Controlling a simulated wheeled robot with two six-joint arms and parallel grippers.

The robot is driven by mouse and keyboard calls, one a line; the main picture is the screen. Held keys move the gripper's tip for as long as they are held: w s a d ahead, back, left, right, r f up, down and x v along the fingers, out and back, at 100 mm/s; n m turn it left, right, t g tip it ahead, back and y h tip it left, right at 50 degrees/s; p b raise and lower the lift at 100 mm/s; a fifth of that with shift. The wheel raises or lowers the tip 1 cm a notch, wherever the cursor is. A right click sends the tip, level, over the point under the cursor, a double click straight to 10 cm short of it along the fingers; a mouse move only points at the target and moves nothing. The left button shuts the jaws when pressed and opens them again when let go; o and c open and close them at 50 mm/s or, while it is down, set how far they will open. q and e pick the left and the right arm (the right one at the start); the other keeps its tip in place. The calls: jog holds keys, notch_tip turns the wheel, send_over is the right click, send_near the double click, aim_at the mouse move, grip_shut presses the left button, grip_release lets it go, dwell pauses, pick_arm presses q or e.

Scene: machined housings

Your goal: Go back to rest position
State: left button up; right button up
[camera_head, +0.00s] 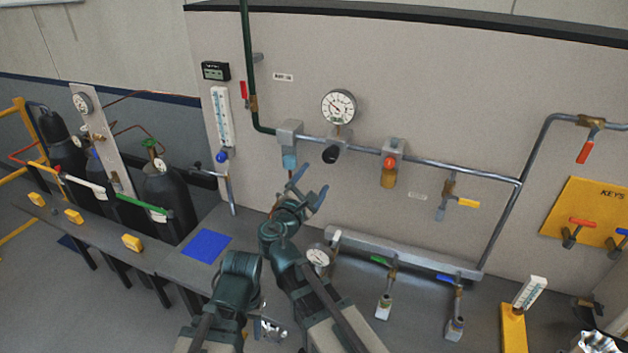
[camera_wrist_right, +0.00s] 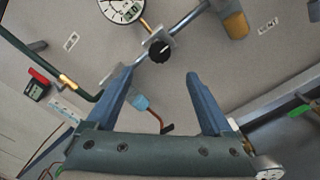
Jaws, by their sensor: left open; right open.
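My right gripper (camera_head: 309,188) reaches up in front of the wall panel, below the pipe fittings. Its blue fingers are spread and empty, as the right wrist view shows too (camera_wrist_right: 160,88). A light-blue fitting end (camera_head: 289,160) is just above the fingers; in the wrist view it appears near the left finger. I cannot tell the exact gap. My left gripper (camera_head: 268,329) is low in the head view beside my right arm, over the bench. Only a small part of its hand shows, and its fingers are mostly hidden. I see nothing held in it.
A gauge (camera_head: 338,106), a black knob (camera_head: 330,154) and a red-topped fitting (camera_head: 391,164) are on the panel. A grey manifold (camera_head: 400,256) with valves stands right of my arms. A blue mat (camera_head: 207,246) lies clear on the bench; dark cylinders (camera_head: 169,198) stand left.

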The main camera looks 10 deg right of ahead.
jog(key=s+d+f+m+g+y, duration=0.2)
jog(key=s+d+f+m+g, duration=0.2)
jog(key=s+f+m+g, duration=0.35)
jog(key=s+d+f+m+g+y, duration=0.2)
jog(key=s+d+f+m+g, duration=0.25)
jog(key=f+m, duration=0.5)
jog(key=s+a+f+g+y+b, duration=0.1)
jog(key=s+a+f+b, duration=0.3)
jog(key=a, duration=0.5)
jog(key=s+a+f+g+y+b, duration=0.2)
jog(key=s+a+f+y+b, duration=0.1)
jog(key=s+a+f, duration=0.5)
jog(key=shift+s+a+f+n+y+b, duration=0.3)
jog(key=shift+s+a+f+y+b, duration=0.1)
jog(key=shift+s+f+b, duration=0.1)
